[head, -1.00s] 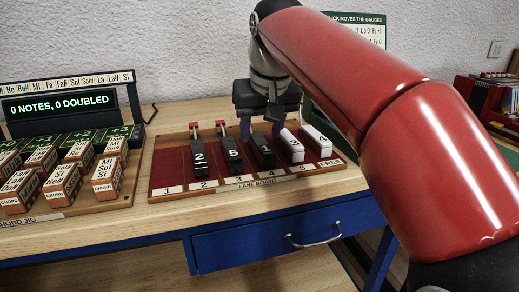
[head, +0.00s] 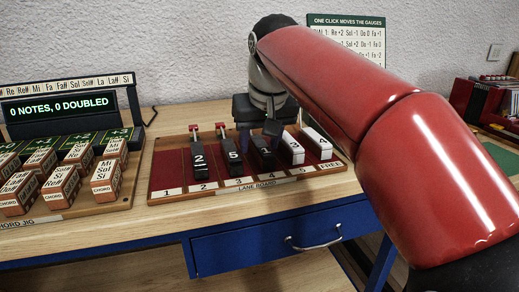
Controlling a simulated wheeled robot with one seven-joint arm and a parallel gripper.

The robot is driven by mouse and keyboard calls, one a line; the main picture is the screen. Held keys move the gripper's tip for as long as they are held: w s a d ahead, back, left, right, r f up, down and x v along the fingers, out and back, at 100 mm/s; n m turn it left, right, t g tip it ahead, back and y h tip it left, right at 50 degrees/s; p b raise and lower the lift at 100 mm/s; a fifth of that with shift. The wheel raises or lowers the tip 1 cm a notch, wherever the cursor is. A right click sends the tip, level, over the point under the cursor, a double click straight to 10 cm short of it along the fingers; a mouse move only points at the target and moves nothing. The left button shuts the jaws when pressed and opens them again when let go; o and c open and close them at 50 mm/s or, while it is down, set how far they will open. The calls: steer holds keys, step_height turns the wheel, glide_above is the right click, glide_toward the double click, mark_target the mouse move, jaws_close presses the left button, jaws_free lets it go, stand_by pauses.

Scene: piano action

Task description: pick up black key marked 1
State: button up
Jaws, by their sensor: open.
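The black key marked 1 (head: 264,160) lies on the red lane board (head: 169,172), in the lane labelled 4. The black key marked 5 (head: 231,158) is just left of it and the white key marked 3 (head: 293,150) just right. My gripper (head: 258,138) is open over the far part of key 1. One dark finger shows at the key's left and the other over its upper right. The right finger partly hides the key's number. I cannot tell whether the fingers touch the key.
A black key marked 2 (head: 199,160) and a white key marked 4 (head: 318,142) are also on the board. Red posts stand behind keys 2 and 5. The chord jig (head: 96,208) with several blocks is at the left. A drawer (head: 265,240) is below.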

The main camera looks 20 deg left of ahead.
jaws_close()
stand_by(0.3)
steer(key=shift+r, duration=0.1)
